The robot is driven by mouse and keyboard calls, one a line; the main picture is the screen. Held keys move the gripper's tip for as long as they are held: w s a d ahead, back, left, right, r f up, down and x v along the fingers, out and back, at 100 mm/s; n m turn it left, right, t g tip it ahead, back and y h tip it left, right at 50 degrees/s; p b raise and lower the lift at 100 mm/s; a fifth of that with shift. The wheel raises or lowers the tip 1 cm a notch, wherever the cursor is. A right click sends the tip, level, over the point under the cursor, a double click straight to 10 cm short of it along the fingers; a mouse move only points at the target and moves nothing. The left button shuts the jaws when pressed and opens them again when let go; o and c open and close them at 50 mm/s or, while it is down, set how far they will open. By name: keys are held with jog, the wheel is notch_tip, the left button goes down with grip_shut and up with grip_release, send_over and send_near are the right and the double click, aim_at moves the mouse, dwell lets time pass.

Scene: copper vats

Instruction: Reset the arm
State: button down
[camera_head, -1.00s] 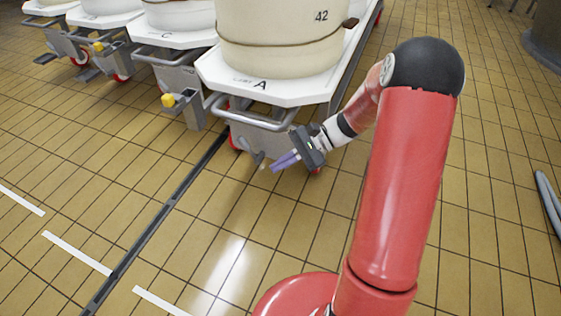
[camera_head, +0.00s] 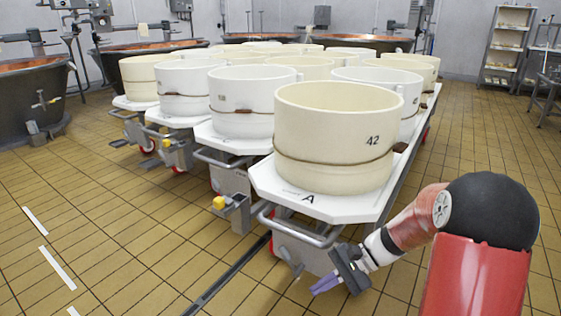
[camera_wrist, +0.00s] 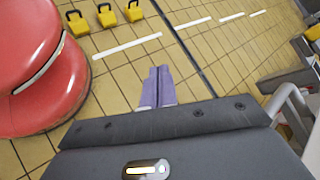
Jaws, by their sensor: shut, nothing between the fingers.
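My gripper (camera_head: 326,285) is low in front of the cart (camera_head: 330,208) marked A, near its front handle. Its purple fingers are together with nothing between them. The wrist view shows the two fingers (camera_wrist: 158,84) side by side over the tiled floor. My red arm reaches from the lower right of the head view, with its elbow bent.
A cream vat (camera_head: 338,120) marked 42 stands on the cart, with several more vats on carts behind. Copper vats (camera_head: 150,55) stand at the back. A metal rail (camera_wrist: 315,100) is at the right of the wrist view. Yellow objects (camera_wrist: 105,15) stand on the floor. Tiled floor at left is open.

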jog(key=s+d+r+n+t+h+p, duration=0.1)
jog(key=s+d+r+n+t+h, duration=0.2)
jog(key=s+r+n+t+h, duration=0.4)
jog(key=s+r+n+h, duration=0.2)
jog(key=s+r+h, duration=0.1)
jog(key=s+r, duration=0.6)
jog(key=shift+s+h+p, duration=0.4)
jog(key=shift+s, duration=0.3)
